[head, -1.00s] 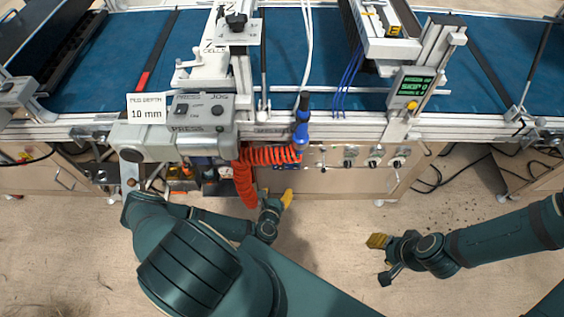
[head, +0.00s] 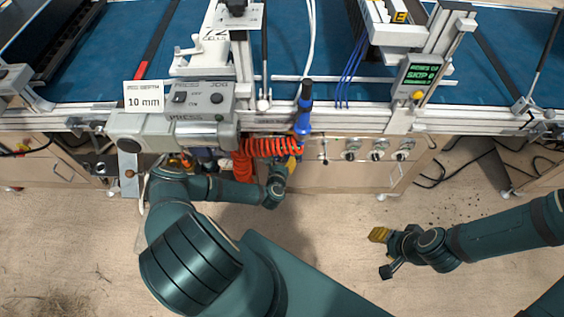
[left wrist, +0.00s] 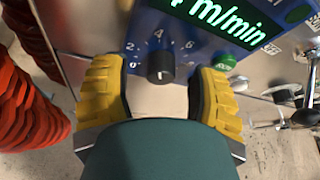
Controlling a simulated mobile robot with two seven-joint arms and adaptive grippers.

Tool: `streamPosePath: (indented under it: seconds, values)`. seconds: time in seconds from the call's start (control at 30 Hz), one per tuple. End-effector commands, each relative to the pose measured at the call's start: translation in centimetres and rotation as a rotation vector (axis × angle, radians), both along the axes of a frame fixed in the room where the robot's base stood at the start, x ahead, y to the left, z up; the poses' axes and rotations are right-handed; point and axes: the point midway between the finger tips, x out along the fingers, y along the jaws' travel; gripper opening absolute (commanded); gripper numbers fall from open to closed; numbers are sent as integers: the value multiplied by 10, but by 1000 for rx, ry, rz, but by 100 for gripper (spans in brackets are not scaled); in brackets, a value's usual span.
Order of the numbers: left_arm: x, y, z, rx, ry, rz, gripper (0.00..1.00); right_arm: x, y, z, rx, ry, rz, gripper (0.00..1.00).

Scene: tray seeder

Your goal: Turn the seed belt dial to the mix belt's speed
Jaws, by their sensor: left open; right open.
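The seed belt dial is probably the black knob (left wrist: 160,68) on a blue panel (left wrist: 148,18) in the left wrist view. Its scale shows 2, 4, 6 around it. A green readout (left wrist: 225,15) above it ends in "m/min"; its number is cut off by the frame's edge. My left gripper (left wrist: 160,95) is open, with one yellow finger on each side and a little below the knob, apart from it. My right gripper (head: 379,234) is open and empty over the floor.
An orange coiled hose (head: 262,147) hangs beside my left gripper; it also shows at the left wrist view's edge (left wrist: 30,95). Several knobs (head: 352,150) sit on the front panel to the right. A green button (left wrist: 225,61) is close to the right finger.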

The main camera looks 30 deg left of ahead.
Motion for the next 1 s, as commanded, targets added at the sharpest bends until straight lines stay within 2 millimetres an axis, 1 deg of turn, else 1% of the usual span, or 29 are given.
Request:
streamPosePath:
  seconds: [0.1, 0.37, 0.4, 0.47, 0.5, 0.57, 0.83, 1.0]
  values:
    - [5, 2, -2, 0, 0, 0, 59, 0, 0, -1, 0, -1, 0, 47]
    - [5, 2, -2, 0, 0, 0, 59, 0, 0, -1, 0, -1, 0, 47]
    - [5, 2, -2, 0, 0, 0, 54, 0, 0, -1, 0, -1, 0, 47]
    - [5, 2, -2, 0, 0, 0, 33, 0, 0, -1, 0, -1, 0, 47]
    - [5, 2, -2, 0, 0, 0, 19, 0, 0, -1, 0, -1, 0, 47]
    - [5, 2, -2, 0, 0, 0, 0, 0, 0, -1, 0, -1, 0, 47]
    - [5, 2, -2, 8, 5, -1, 0, 0, 0, -1, 0, -1, 0, 47]
    - [5, 2, -1, 49, 30, 0, 0, 0, 0, 1, 0, 0, 0, 47]
